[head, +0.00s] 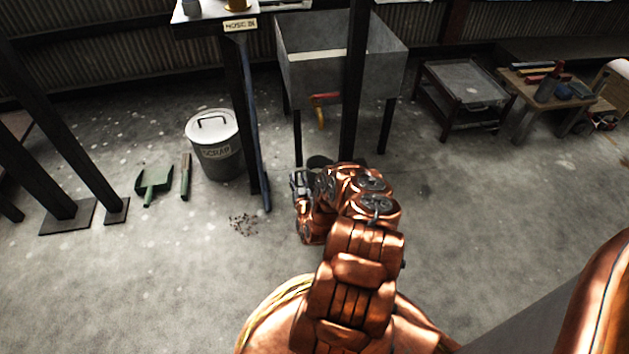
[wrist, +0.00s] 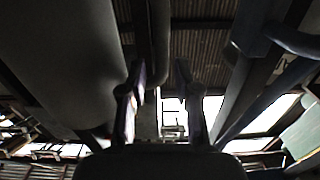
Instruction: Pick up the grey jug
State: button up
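I cannot clearly make out a grey jug. A small grey vessel (head: 192,7) stands on the high shelf at the top left of the head view, cut by the frame edge. A dark grey vessel (head: 546,89) stands on the low wooden table at the right. Both are too small to identify surely. My gripper (head: 298,183) is in front of the metal tank, away from both. In the wrist view my gripper (wrist: 160,65) has its two fingers apart, with nothing visible held between them.
A metal tank (head: 300,73) on legs has a red and yellow tap (head: 323,108), with a dark round container (head: 319,161) below, partly hidden by my arm. The low wooden table (head: 524,110) is right. Front-left floor is clear.

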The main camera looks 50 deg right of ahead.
jog(key=shift+x, duration=1.2)
grip_shut()
